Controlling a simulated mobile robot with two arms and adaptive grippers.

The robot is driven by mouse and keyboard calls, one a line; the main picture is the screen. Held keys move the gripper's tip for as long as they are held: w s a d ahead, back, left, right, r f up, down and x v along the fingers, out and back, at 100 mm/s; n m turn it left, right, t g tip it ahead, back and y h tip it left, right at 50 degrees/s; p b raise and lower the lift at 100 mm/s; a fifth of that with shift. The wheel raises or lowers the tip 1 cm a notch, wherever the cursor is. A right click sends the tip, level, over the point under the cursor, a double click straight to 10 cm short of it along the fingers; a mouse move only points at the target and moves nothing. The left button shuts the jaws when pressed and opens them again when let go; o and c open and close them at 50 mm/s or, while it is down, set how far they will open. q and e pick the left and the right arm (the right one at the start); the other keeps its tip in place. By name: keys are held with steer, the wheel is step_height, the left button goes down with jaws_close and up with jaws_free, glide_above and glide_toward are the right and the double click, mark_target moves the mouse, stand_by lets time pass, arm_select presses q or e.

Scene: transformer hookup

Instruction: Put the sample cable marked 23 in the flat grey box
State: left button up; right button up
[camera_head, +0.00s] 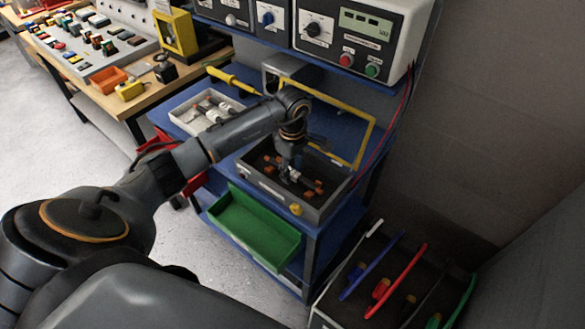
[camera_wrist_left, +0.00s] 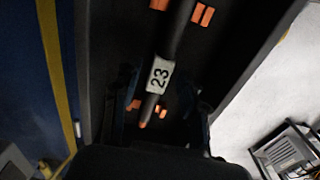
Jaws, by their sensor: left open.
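The sample cable, a dark rod with a white label reading 23 (camera_wrist_left: 160,77) and a copper tip, lies in an open test case (camera_head: 268,191) with a yellow-edged raised lid. Copper-coloured clips lie near it. My left gripper (camera_head: 291,172) reaches down into this case. In the left wrist view its two dark fingers (camera_wrist_left: 163,120) stand apart, one on each side of the cable, around the label end. I cannot tell whether they touch it. A flat light grey box (camera_head: 180,119) with several short cables in it sits to the left on the blue bench. My right gripper is out of view.
A green drawer (camera_head: 254,228) stands out below the case. The raised lid (camera_head: 345,125) stands behind it. A yellow-handled tool (camera_head: 232,80) lies behind the grey box. A dark bin (camera_head: 392,285) with coloured handles stands on the floor at right.

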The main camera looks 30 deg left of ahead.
mark_target(293, 172)
arm_select(q)
steer(key=shift+r, duration=0.25)
step_height(293, 172, up, 12)
steer(key=b, duration=0.3)
steer(key=shift+s+f, duration=0.1)
steer(key=shift+f, duration=0.05)
stand_by(0.4)
